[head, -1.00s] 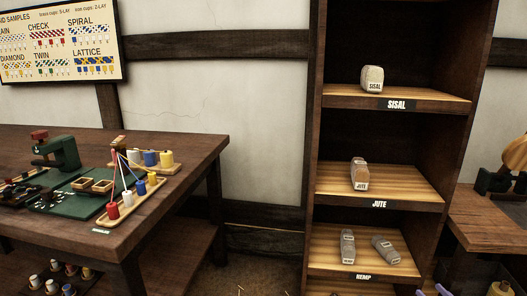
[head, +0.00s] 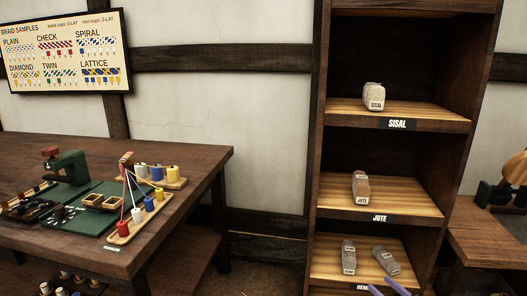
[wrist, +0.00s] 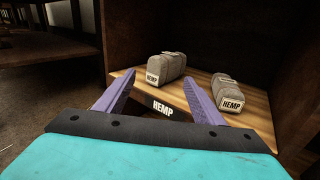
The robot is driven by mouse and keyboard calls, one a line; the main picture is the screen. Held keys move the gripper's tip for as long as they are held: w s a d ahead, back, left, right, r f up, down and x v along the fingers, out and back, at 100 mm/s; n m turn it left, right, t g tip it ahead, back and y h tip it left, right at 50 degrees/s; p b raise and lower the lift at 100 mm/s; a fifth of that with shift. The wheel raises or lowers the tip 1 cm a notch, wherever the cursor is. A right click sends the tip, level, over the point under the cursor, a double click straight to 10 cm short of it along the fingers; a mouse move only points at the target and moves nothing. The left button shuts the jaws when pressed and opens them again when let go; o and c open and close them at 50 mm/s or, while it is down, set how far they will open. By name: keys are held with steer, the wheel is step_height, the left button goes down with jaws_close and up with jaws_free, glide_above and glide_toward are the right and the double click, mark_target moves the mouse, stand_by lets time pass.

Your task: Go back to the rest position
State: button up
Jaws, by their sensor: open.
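My gripper (wrist: 159,84) is open and empty in the wrist view. Its two purple fingers stand wide apart in front of the shelf board labelled HEMP (wrist: 145,96). Two grey hemp bundles sit on that board, a left one (wrist: 172,67) and a right one (wrist: 228,93), both beyond the fingertips. In the head view, my gripper (head: 386,289) shows only as purple fingers at the bottom edge, low in front of the hemp shelf. The rest of it is out of that frame.
The tall dark shelf unit also holds a jute bundle (head: 360,187) and a sisal bundle (head: 374,97). A workbench (head: 190,150) with spools and a green press stands at left. Another wooden table (head: 490,237) stands at right. A narrow floor gap lies between workbench and shelf.

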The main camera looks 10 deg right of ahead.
steer(key=w+a+r+m+g+h+p, duration=0.1)
steer(key=w+a+m+p, duration=0.3)
steer(key=a, duration=0.7)
steer(key=w+a+r+m+g+p, duration=0.1)
steer(key=w+a+r+m+p, duration=0.15)
steer(key=a+p, duration=0.65)
steer(key=w+a+r+m+g+h+p, duration=0.1)
steer(key=w+a+m+p, duration=0.25)
steer(key=a, duration=0.95)
steer(key=s+a+f+m+g+h+p, duration=0.25)
steer(key=s+f+m+g, duration=0.25)
steer(key=s+m, duration=0.45)
steer(key=s+a+f+m+g+h+p, duration=0.2)
steer(key=s+a+f+m+g+p, duration=0.3)
steer(key=s, duration=0.7)
steer(key=s+a+r+m+g+y+b, duration=0.1)
steer(key=s+a+m+g+y, duration=0.1)
steer(key=s+m+g, duration=0.7)
steer(key=s+m, duration=0.5)
steer(key=s, duration=0.7)
steer(key=shift+s+a+r+g, duration=0.2)
steer(key=shift+r+g, duration=0.1)
steer(key=shift+r, duration=0.05)
